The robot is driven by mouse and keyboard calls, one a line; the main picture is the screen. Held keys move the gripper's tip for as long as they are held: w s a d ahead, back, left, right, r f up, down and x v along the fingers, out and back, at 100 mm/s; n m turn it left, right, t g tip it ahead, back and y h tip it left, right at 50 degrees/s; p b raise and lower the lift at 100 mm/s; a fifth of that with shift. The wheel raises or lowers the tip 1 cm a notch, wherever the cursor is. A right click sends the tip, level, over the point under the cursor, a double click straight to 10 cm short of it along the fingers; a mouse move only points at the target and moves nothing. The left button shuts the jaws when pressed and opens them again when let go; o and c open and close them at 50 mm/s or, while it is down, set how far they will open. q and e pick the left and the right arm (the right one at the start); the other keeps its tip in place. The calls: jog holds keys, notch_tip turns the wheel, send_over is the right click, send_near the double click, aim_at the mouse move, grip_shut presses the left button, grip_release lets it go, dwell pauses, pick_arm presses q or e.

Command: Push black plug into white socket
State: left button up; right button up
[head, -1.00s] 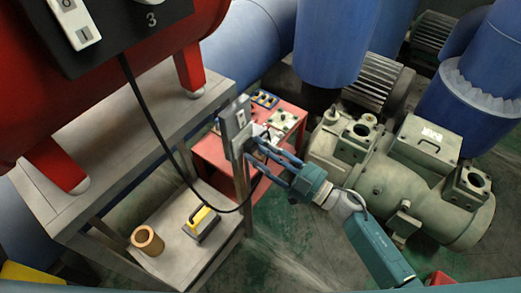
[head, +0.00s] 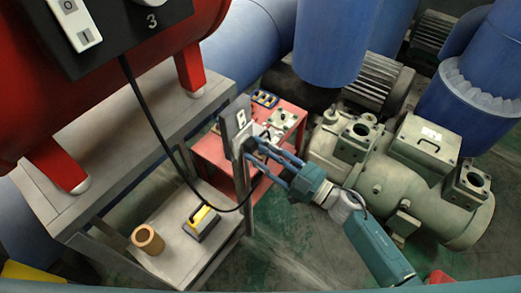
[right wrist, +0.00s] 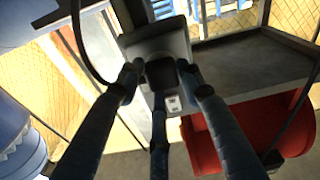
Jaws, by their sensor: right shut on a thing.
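The black plug (head: 250,146) is between the fingertips of my right gripper (head: 255,143), which is shut on it, beside the grey post under the red tank. In the right wrist view the dark plug (right wrist: 161,73) is between the fingers, in front of a pale grey plate. The white socket (head: 241,117) is on a grey plate on the post, just above the gripper in the head view. White socket faces also show in the right wrist view (right wrist: 172,103), close to the plug. I cannot tell whether the plug touches a socket. My left gripper is not in view.
A black cable (head: 153,115) hangs from the tank's panel (head: 135,30) and loops towards the plug. A grey shelf (head: 175,245) holds a yellow-black device (head: 203,222) and a copper-coloured ring (head: 147,240). A red table (head: 215,155) and a compressor (head: 390,180) stand behind.

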jog(key=shift+w+a, duration=0.25)
jog(key=shift+a, duration=0.1)
jog(key=o, duration=1.1)
jog(key=shift+o, duration=0.2)
jog(key=shift+d, duration=0.1)
jog(key=v, duration=1.2)
